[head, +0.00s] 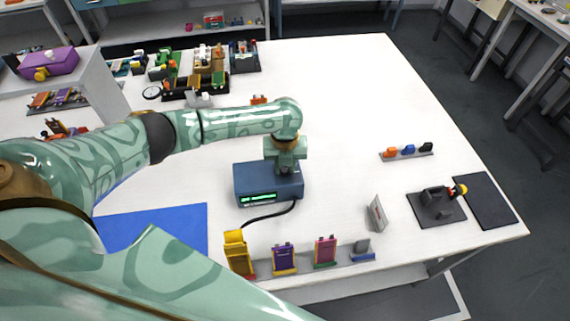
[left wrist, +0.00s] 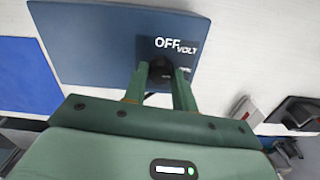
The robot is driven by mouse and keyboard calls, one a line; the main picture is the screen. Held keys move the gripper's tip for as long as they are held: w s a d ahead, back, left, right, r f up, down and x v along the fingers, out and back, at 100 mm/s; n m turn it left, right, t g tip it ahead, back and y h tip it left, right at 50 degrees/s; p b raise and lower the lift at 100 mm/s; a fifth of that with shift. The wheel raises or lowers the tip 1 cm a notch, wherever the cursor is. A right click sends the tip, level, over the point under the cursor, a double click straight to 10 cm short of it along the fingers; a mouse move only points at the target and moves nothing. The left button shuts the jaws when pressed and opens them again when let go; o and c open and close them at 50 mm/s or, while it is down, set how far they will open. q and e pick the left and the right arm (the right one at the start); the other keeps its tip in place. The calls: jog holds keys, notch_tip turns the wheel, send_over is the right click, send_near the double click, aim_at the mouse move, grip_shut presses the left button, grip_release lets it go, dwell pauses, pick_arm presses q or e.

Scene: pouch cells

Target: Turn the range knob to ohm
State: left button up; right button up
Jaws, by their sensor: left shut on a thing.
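A dark blue meter box (head: 265,185) with a green lit display stands near the middle of the white table in the head view. It also shows in the left wrist view (left wrist: 90,45), where its face carries the labels OFF and VOLT; another small label is too small to read. The black range knob (left wrist: 160,70) sits on that face. My left gripper (left wrist: 158,80) is shut on the knob, a finger on each side, and hides part of it. In the head view the left gripper (head: 284,165) reaches down onto the box. My right gripper is not in view.
A black cable (head: 270,214) runs from the meter to a yellow holder (head: 237,252). Purple (head: 284,257) and pink (head: 326,250) pouch cells stand along the front edge. A blue mat (head: 160,230) lies left. A small sign (head: 377,214) stands right.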

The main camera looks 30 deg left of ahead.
aim_at(285, 169)
pick_arm(q)
jog(key=shift+w+m, duration=0.1)
jog(key=shift+m, duration=0.2)
jog(key=o, duration=1)
notch_tip(285, 169, up, 16)
jog(key=p, duration=0.4)
jog(key=shift+r+p, duration=0.15)
jog(key=shift+p, duration=0.15)
